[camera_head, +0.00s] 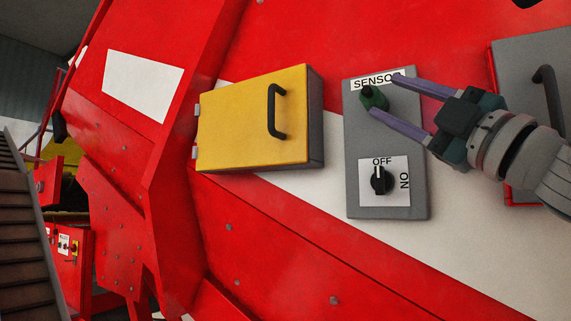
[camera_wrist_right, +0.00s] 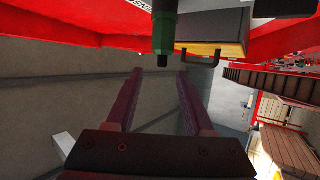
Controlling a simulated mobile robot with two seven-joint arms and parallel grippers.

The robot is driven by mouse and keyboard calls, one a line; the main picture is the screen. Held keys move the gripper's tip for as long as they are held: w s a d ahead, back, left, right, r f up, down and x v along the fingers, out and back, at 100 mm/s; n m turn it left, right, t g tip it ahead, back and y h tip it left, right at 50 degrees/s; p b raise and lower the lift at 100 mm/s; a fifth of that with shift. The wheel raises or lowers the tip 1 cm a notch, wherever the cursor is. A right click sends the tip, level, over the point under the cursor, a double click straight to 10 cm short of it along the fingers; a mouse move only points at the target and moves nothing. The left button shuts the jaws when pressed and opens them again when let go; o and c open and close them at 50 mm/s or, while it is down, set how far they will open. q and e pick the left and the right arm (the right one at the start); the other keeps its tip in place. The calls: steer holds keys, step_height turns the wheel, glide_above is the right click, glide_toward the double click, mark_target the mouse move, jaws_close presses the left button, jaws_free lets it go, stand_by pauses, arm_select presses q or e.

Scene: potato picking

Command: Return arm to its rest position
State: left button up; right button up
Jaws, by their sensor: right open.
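My right gripper (camera_head: 384,95) comes in from the right in the head view, in front of the grey sensor panel (camera_head: 385,135). Its two purple fingers are spread apart, with the green sensor (camera_head: 373,98) at their tips. In the right wrist view the open fingers (camera_wrist_right: 160,75) point ahead with nothing between them, and the green sensor (camera_wrist_right: 164,30) shows just beyond the tips. I cannot tell whether a finger touches it. My left gripper is not in view.
A yellow box (camera_head: 240,120) with a black handle is left of the panel. A black knob (camera_head: 380,180) sits below the sensor, by the OFF and ON labels. A grey door (camera_head: 525,90) with a handle is behind my right arm. The red machine wall (camera_head: 270,240) fills the background.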

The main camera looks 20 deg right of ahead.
steer(key=shift+w+d+f+m+h+p, duration=0.1)
steer(key=shift+f+m+h+p, duration=0.25)
steer(key=shift+m+h, duration=0.35)
steer(key=s+d+f+m+g+h+p, duration=0.1)
steer(key=s+f+m+g+h+p, duration=0.25)
steer(key=f+m, duration=0.5)
steer(key=s+f+m+g+h+p, duration=0.1)
steer(key=f+m+g+h+p, duration=0.35)
steer(key=f, duration=0.65)
steer(key=s+a+f+g, duration=0.3)
steer(key=s+f+g, duration=0.1)
steer(key=s, duration=0.3)
steer(key=s+a+f+m+g+y+p, duration=0.1)
steer(key=s+a+f+g, duration=0.2)
steer(key=s, duration=0.5)
steer(key=s+a+f+m+g+y+p, duration=0.1)
steer(key=s+a+f+g, duration=0.3)
steer(key=s+f, duration=0.3)
steer(key=shift+s+g, duration=0.2)
steer(key=shift+g, duration=0.5)
